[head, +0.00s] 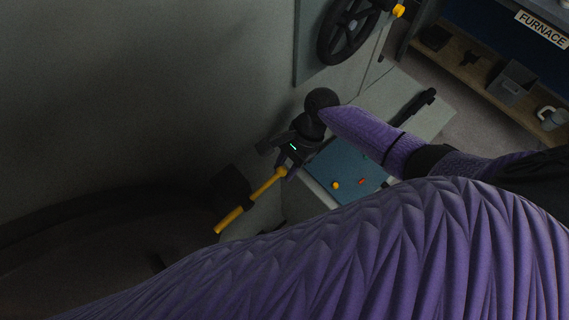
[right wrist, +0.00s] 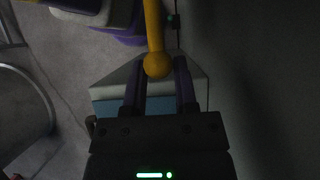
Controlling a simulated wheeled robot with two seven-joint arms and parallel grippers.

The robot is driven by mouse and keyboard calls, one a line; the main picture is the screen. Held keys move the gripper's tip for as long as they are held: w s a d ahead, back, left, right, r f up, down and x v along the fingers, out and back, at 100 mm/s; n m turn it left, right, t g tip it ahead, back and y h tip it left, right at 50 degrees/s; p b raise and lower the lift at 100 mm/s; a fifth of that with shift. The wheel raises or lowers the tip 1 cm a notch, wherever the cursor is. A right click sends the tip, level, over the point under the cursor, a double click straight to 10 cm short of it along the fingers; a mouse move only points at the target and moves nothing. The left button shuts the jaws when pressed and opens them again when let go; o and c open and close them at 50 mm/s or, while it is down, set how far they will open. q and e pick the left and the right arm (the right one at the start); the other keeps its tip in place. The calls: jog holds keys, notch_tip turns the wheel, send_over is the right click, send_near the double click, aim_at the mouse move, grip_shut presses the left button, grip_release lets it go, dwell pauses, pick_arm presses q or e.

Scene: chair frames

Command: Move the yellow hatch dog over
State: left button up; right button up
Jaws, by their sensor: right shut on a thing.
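The yellow hatch dog (head: 262,190) is a long yellow handle at the lower centre of the head view, slanting from lower left to upper right beside a dark block. In the right wrist view its yellow bar (right wrist: 153,25) comes down from the top edge and ends in a round knob (right wrist: 157,65). My right gripper (head: 286,171) is shut on the knob end, with a finger on either side of it in the right wrist view. My left gripper is not in view.
A dark handwheel (head: 345,32) and another yellow-ended part (head: 399,11) are at the top. A blue-topped panel (head: 352,164) with small yellow and red knobs is right of my gripper. Behind is a shelf (head: 470,70) with a grey bin and a mug. A grey wall fills the left.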

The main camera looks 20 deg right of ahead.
jog(key=shift+f, duration=0.15)
jog(key=shift+d+f+b, duration=0.1)
jog(key=shift+f+b, duration=0.25)
jog(key=shift+f, duration=0.35)
grip_shut()
jog(key=o, duration=1)
grip_release()
jog(key=shift+c, duration=0.2)
jog(key=shift+r, duration=0.1)
